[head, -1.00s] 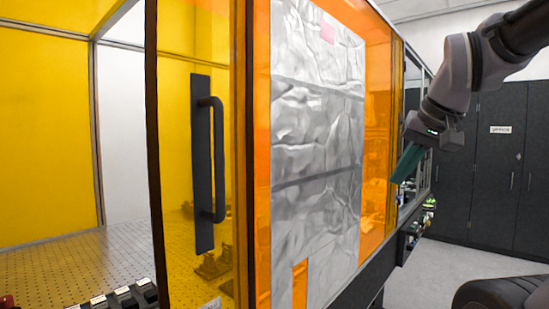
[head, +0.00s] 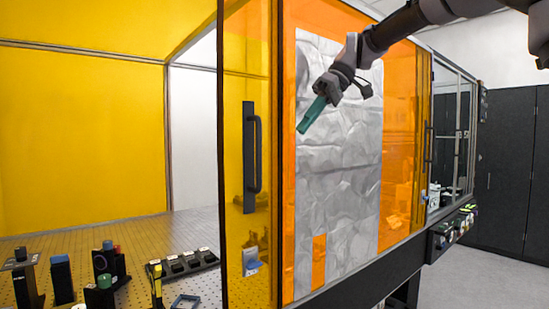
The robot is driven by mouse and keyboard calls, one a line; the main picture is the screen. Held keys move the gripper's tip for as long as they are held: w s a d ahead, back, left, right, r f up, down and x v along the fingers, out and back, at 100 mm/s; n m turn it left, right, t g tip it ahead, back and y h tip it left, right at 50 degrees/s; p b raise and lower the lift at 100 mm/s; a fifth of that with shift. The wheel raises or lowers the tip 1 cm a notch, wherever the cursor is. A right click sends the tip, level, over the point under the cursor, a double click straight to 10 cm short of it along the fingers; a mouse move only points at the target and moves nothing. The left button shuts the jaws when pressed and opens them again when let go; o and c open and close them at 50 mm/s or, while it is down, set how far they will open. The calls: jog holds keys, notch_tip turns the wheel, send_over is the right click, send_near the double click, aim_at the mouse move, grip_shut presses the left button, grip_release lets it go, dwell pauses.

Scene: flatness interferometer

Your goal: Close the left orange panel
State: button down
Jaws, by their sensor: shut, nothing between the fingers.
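The left orange panel (head: 232,200) is a see-through amber sliding door with a dark frame. It stands partly open, with a wide opening to its left. Its black vertical handle (head: 253,158) is on the panel's face. My gripper (head: 308,120) has teal fingers, shut and empty, pointing down and left. In the picture it overlaps the silver foil sheet on the neighbouring orange panel (head: 401,130), right of and a little above the handle's middle. It appears apart from the handle.
The perforated optical table (head: 130,232) shows through the opening, with several dark optical mounts (head: 108,265) near its front. A silver foil sheet (head: 340,210) covers much of the neighbouring panel. Dark cabinets (head: 500,165) stand at the right, beyond clear floor.

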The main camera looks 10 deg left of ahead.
aim_at(282, 156)
jog(key=x, duration=0.9)
jog(key=shift+s+a+f, duration=0.1)
jog(key=shift+a+f, duration=0.1)
jog(key=shift+f, duration=0.15)
jog(key=s, duration=0.1)
jog(key=s+a, duration=0.1)
jog(key=shift+s+a+r, duration=0.1)
jog(key=shift+s+a, duration=0.15)
jog(key=shift+s, duration=0.15)
jog(key=shift+s+a, duration=0.2)
jog(key=shift+s, duration=0.05)
